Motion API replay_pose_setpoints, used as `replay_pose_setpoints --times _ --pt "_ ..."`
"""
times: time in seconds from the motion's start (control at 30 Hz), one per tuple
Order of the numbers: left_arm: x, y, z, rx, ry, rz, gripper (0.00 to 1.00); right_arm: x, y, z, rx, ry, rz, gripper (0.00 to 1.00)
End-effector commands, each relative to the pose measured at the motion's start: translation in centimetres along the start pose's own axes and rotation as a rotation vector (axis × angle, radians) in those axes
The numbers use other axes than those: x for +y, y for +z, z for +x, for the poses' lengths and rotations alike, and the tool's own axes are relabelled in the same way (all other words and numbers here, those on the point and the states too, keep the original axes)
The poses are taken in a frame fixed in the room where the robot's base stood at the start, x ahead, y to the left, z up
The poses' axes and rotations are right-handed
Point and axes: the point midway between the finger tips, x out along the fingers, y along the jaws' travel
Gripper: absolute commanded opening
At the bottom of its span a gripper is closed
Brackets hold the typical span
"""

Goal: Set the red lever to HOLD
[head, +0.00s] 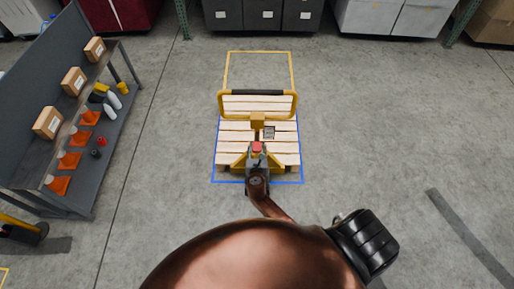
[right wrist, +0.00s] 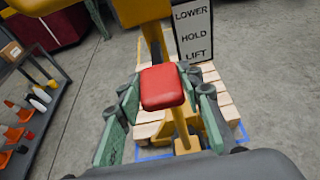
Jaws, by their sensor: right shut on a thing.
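The red lever (head: 257,147) stands on the yellow pallet jack (head: 257,119), its block-shaped red knob (right wrist: 162,87) large in the right wrist view. My right gripper (head: 257,160) is at the lever, its two green-padded fingers on either side, shut on it. A white label plate (right wrist: 193,30) reads LOWER, HOLD, LIFT from top to bottom, behind and right of the knob. It shows small in the head view (head: 269,132). I cannot tell which word the lever lines up with. My left gripper is not in view.
A wooden pallet (head: 285,145) lies under the jack, within blue floor lines; a yellow-lined area (head: 258,52) is beyond it. A grey shelf (head: 60,110) with boxes and orange cones stands left. Grey bins (head: 262,15) line the back.

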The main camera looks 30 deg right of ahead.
Motion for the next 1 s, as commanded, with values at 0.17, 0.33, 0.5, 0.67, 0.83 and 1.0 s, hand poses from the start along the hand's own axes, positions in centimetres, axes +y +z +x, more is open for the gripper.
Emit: replay_pose_setpoints --times 0.17,0.33,0.5,0.67,0.83,1.0 --pt "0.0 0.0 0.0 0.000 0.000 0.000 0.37 0.1 1.1 0.1 -0.017 0.000 0.000 0.40" --pt "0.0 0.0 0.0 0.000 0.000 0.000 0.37 0.1 0.7 0.1 -0.011 0.000 0.000 0.52" --pt "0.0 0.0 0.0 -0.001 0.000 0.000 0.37 0.0 0.5 0.1 -0.008 0.000 0.000 0.52" --pt "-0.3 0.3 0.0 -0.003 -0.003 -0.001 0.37 0.0 0.4 -0.3 -0.006 0.000 0.001 0.52" --pt "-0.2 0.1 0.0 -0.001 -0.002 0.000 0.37 0.0 0.2 -2.6 -0.004 0.000 0.003 0.52" --pt "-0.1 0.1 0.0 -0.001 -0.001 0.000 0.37 0.0 0.2 -6.2 -0.004 0.000 0.003 0.52"
